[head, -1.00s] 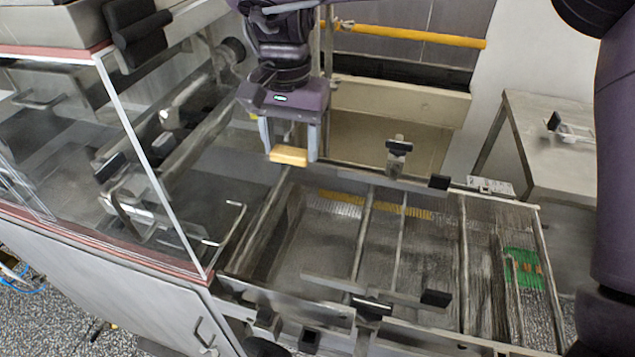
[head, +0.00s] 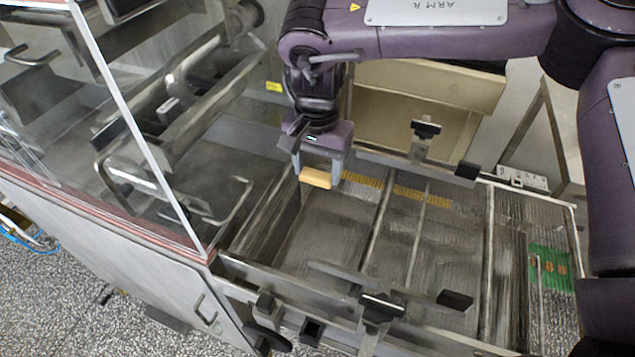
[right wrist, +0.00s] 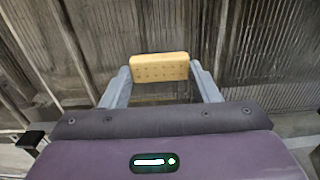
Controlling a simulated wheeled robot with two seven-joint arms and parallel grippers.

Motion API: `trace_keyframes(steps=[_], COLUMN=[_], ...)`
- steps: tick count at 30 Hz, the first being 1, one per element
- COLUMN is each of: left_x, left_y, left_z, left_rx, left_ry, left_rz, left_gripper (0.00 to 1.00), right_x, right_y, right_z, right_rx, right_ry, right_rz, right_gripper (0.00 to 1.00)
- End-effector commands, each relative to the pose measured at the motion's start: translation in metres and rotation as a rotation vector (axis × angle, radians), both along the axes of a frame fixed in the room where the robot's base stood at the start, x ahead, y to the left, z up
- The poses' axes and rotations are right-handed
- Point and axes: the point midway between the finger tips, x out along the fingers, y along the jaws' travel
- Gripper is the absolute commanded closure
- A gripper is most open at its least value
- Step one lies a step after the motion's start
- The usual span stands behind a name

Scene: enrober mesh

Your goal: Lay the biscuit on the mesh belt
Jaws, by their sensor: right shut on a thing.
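A rectangular golden biscuit (head: 315,178) is held between the fingers of my right gripper (head: 320,171). In the right wrist view the biscuit (right wrist: 160,67) sits level between the two grey fingertips, its dotted face showing. The grey mesh belt (head: 340,235) lies beneath, inside a metal frame. The biscuit is over the belt's far left part; it appears to be above the surface, though the exact gap cannot be told. My left gripper is not in view.
A clear-walled cabinet (head: 150,140) stands at the left. Metal cross bars (head: 375,230) and black-knobbed clamps (head: 380,305) edge the belt. A green piece (head: 552,268) lies at the belt's right end. A beige bin (head: 420,100) stands behind.

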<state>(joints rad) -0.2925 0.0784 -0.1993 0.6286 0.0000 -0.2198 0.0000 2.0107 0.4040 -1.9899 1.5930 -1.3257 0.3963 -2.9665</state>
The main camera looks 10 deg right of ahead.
Motion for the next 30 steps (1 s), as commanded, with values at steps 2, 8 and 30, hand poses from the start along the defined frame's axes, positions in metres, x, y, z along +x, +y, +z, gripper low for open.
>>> trace_keyframes(steps=[2, 8, 30], left_x=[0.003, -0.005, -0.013], left_y=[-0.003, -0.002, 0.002], left_z=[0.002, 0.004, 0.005], left_rx=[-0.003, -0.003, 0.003], left_ry=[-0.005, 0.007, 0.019], left_rz=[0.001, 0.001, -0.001], left_gripper=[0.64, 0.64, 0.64], right_x=[0.000, -0.001, 0.000], right_y=[0.000, 0.000, 0.000], right_z=[-0.005, -0.027, -0.050], right_rx=[-0.001, 0.000, -0.001], right_ry=[0.002, 0.005, 0.001], right_rz=[0.000, -0.001, -0.001], right_gripper=[0.57, 0.57, 0.23])
